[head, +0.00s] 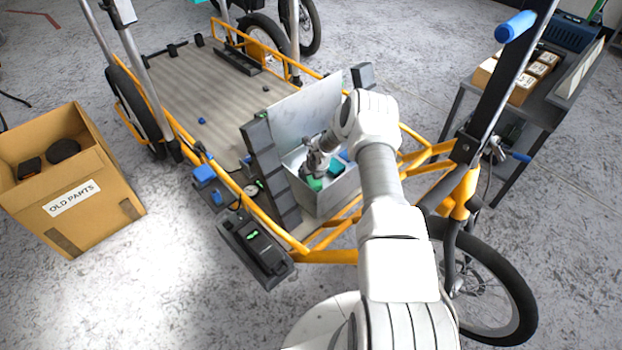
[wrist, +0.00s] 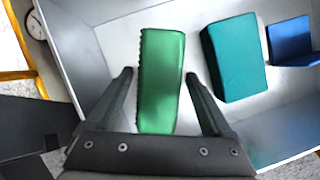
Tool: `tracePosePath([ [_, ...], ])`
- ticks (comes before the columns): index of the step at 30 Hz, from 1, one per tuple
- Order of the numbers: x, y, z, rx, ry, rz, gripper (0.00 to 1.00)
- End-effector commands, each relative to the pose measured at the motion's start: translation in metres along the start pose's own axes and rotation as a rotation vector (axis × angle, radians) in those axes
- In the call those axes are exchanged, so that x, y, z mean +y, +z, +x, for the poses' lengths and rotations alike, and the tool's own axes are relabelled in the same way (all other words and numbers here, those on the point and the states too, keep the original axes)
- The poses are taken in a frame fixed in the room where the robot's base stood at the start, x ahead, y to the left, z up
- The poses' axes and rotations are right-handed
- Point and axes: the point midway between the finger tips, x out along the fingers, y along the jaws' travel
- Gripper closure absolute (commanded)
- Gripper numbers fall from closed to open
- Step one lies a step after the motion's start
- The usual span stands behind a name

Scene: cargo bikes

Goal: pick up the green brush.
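The green brush (wrist: 162,80) lies in a light grey metal box, seen from above in the wrist view. Bristles show along its left edge. My gripper (wrist: 160,75) is open, with one finger on each side of the brush's near half and a gap on both sides. In the head view my gripper (head: 314,168) reaches down into the box (head: 336,196), and the green brush (head: 315,184) shows just below it, partly hidden. Whether the fingers are at the brush's height, I cannot tell.
A teal block (wrist: 234,57) and a blue object (wrist: 290,42) lie in the same box, right of the brush. The box's raised lid (head: 300,108) and walls stand close around my gripper. A cardboard box (head: 70,180) stands at left on the floor.

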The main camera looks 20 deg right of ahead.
Motion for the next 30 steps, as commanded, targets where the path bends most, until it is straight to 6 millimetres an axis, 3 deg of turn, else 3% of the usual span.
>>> tracePosePath([
  [2, 0.000, 0.000, 0.000, 0.000, 0.000, 0.000, 0.32],
  [13, 0.000, 0.000, 0.000, 0.000, 0.000, 0.000, 0.98],
  [23, 0.000, 0.001, -0.002, -0.001, 0.000, 0.000, 1.00],
  [30, -0.004, 0.009, -0.015, -0.002, -0.001, 0.001, 1.00],
])
